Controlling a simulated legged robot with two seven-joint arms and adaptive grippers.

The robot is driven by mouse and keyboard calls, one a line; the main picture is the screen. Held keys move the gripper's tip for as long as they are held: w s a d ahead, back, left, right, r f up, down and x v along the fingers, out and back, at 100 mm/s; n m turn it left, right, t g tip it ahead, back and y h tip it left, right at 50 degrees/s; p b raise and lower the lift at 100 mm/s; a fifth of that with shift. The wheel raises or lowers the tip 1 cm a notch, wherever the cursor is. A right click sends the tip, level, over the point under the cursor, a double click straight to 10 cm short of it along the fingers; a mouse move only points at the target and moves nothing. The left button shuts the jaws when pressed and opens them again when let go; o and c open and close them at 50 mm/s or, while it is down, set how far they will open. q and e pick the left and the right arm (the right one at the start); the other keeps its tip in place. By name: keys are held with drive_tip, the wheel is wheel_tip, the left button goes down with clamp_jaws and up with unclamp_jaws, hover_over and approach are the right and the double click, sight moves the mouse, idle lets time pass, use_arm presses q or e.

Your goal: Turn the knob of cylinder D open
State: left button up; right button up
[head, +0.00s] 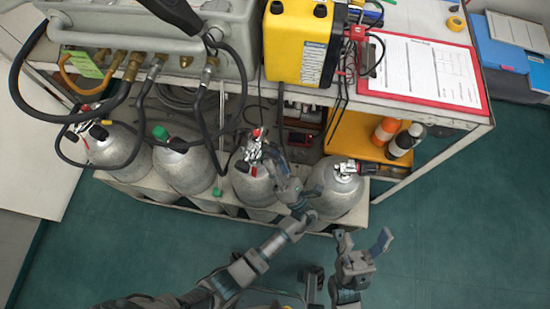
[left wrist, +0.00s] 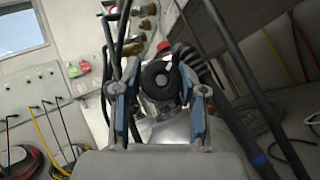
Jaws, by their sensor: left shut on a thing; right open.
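Several grey cylinders stand in a row in the rack under the bench; I cannot read letters on them. The rightmost cylinder (head: 335,198) has its valve (head: 346,167) on top. My left gripper (head: 270,157) reaches to the valve of the cylinder left of it (head: 248,187). In the left wrist view, a round black knob (left wrist: 158,78) sits between the two fingers (left wrist: 160,95), and the gripper is shut on it. The fingers hide part of that valve in the head view. My right gripper (head: 362,240) is open and empty, in front of the rightmost cylinder.
The bench above carries a grey panel (head: 150,25) with hoses, a yellow case (head: 297,45) and a red clipboard (head: 478,112). Black hoses hang over the left cylinders. Orange and dark bottles (head: 400,143) stand on a yellow shelf. The green floor (head: 450,230) at right is clear.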

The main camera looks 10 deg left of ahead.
use_arm(q)
drive_tip(key=shift+f, duration=0.3)
drive_tip(key=o, duration=1.2)
drive_tip(key=shift+c, duration=0.2)
drive_tip(key=shift+w+d+r, duration=0.1)
drive_tip(key=v, duration=0.7)
drive_tip(key=shift+d+f, duration=0.2)
drive_tip(key=shift+f, duration=0.05)
